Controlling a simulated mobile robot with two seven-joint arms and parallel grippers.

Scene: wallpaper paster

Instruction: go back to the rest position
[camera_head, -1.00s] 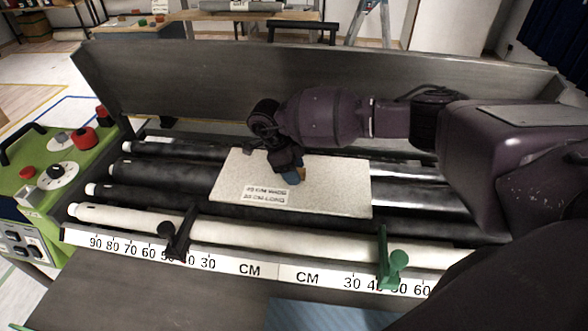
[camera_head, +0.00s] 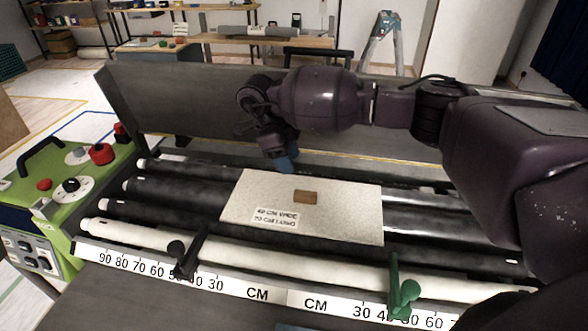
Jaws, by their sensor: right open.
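My right gripper (camera_head: 284,163) is just above the far edge of a pale speckled board (camera_head: 345,205), with its blue fingertip pointing down. It is open and apart from the small brown block (camera_head: 305,197), which lies on the board. The board rests across the dark rollers and carries a printed size label (camera_head: 276,217). My right arm reaches in from the right side over the machine. My left gripper is not in view.
A white scale (camera_head: 257,293) runs along the machine's front, with a black clamp (camera_head: 189,256) and a green clamp (camera_head: 402,288). A green control panel (camera_head: 100,185) with red knobs stands at left. A grey back plate (camera_head: 180,100) rises behind the rollers.

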